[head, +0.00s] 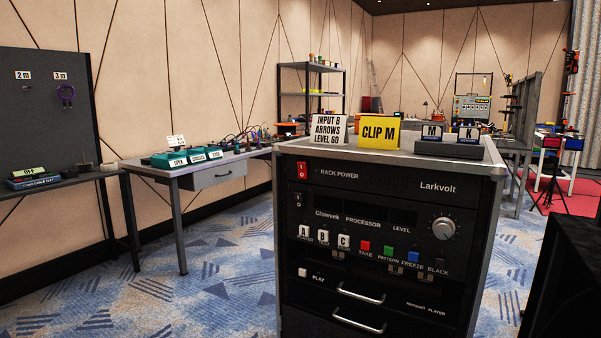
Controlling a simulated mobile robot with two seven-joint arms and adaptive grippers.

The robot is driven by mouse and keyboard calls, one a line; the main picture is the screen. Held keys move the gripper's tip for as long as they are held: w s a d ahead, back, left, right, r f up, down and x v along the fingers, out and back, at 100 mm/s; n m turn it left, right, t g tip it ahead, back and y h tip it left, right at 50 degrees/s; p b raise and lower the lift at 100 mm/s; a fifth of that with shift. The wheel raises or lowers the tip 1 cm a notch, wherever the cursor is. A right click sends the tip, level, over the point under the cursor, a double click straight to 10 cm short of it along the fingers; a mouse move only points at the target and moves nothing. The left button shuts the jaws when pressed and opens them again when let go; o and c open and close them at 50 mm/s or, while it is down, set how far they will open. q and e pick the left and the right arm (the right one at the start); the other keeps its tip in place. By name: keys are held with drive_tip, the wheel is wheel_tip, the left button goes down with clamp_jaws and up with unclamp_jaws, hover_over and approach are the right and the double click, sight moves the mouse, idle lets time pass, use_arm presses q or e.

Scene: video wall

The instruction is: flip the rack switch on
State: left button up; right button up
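The black equipment rack (460,210) stands right of centre in the head view, its front panel facing me. The rack switch, a red rocker (302,170) marked 1 and 0, sits at the panel's top left beside the words RACK POWER. I cannot tell which way the rocker is tipped. A second, black rocker (298,200) is just below it. The displays on the panel look dark. Neither of my grippers shows in this view.
On the rack top stand a white sign (328,128), a yellow CLIP M card (379,133) and a dark holder with M and K cards (449,148). A grey table (215,176) with teal boxes stands to the left. Blue carpet (225,285) lies clear left of the rack.

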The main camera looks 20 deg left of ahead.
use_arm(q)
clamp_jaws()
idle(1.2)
